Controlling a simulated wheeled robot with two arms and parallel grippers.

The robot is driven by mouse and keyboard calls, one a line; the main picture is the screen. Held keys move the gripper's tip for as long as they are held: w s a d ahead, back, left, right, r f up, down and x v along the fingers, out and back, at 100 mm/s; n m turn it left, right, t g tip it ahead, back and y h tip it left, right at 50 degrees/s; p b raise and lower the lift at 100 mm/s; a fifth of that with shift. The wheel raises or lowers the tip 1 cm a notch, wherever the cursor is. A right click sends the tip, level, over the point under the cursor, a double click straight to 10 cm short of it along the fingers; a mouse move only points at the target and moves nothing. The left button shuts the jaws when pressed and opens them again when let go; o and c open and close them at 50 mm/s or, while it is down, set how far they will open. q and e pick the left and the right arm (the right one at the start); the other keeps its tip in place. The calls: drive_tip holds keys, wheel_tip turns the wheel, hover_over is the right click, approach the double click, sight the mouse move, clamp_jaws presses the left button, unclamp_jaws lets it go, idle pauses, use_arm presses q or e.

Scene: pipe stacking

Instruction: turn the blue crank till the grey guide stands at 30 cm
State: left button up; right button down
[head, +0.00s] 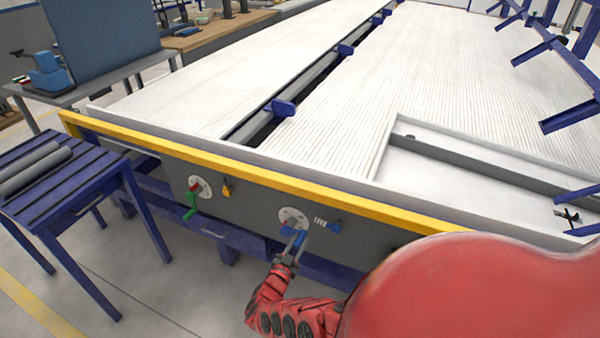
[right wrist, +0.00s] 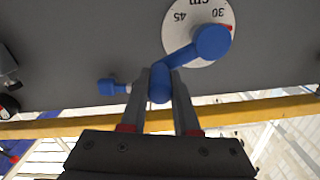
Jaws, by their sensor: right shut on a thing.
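The blue crank (head: 290,230) sits on a round white dial (head: 293,214) on the table's dark front panel. It shows large in the right wrist view (right wrist: 210,42). My right gripper (head: 291,252) is shut on the crank's handle (right wrist: 160,84), with one finger on each side. The dial (right wrist: 180,35) appears upside down there, with 45, 30 and cm readable and a red mark close to the 30. A grey bar (head: 480,167), which looks like the grey guide, lies across the recess at the right of the table. My left gripper is not in view.
A blue knob with a spring (head: 334,226) is right of the dial, close to my gripper. A green crank (head: 190,206) and yellow knob (head: 227,188) are farther left. A yellow rail (head: 270,183) runs above them. A blue side table (head: 80,180) holds grey pipes (head: 35,169).

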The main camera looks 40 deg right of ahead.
drive_tip(key=shift+w+a+r+n, duration=0.1)
drive_tip(key=shift+w+r+n, duration=0.3)
drive_tip(key=shift+r+n, duration=0.5)
drive_tip(key=shift+w+a+r+n, duration=0.1)
drive_tip(key=shift+w+r+n, duration=0.1)
drive_tip(key=shift+n, duration=0.45)
drive_tip(key=shift+w+a+r+n, duration=0.1)
drive_tip(key=shift+w+n, duration=0.1)
drive_tip(key=shift+n, duration=0.45)
drive_tip(key=c, duration=0.6)
unclamp_jaws()
drive_tip(key=shift+c, duration=0.2)
drive_tip(key=p+v, duration=0.2)
drive_tip(key=v, duration=1.5)
drive_tip(key=shift+a, duration=0.2)
